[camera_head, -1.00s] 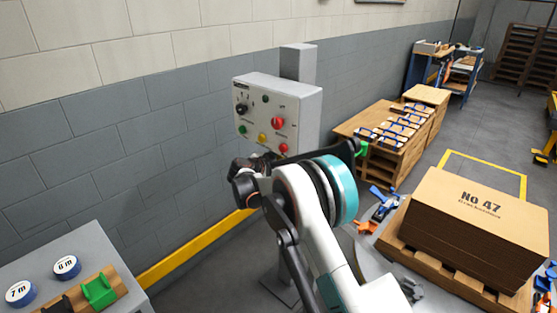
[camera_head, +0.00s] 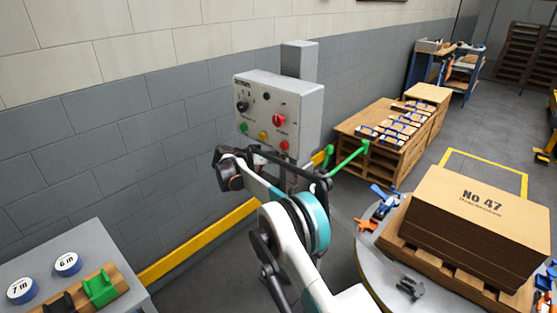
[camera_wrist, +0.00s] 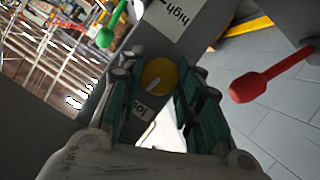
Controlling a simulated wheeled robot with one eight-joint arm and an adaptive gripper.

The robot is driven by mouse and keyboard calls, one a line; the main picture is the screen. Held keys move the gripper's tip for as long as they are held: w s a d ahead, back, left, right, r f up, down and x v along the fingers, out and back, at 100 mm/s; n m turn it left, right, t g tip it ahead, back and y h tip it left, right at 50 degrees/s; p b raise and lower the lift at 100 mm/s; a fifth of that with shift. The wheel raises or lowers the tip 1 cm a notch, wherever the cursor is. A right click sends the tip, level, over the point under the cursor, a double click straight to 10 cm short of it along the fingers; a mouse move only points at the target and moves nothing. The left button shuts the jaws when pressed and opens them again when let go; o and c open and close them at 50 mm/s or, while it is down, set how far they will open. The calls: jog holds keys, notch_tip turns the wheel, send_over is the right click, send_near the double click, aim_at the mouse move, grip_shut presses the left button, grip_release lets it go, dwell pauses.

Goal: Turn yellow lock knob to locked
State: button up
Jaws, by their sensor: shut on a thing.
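The yellow lock knob (camera_wrist: 160,72), round with a short white mark pointing down-left, shows in the wrist view on a dark grey mount. My gripper (camera_wrist: 153,76) is shut on it, with one teal finger at each side. A small partly hidden label (camera_wrist: 139,110) lies below the knob; its word is unclear. In the head view, my arm stands before the grey post below the control box (camera_head: 300,100). There the knob and my fingertips are hidden or too small to make out.
In the wrist view, a red lever (camera_wrist: 270,80) is right of my fingers and a green lever (camera_wrist: 110,30) upper left. The "high" label (camera_wrist: 176,15) is above. In the head view, a blank stack (camera_head: 480,215) stands right, and a grey table (camera_head: 60,250) stands left.

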jog(key=shift+f+n+h+b, duration=0.1)
jog(key=shift+n+h+b, duration=0.45)
jog(key=shift+n, duration=0.15)
jog(key=o, duration=1.1)
jog(key=shift+a, duration=0.15)
jog(key=v, duration=1.2)
jog(key=shift+w, duration=0.15)
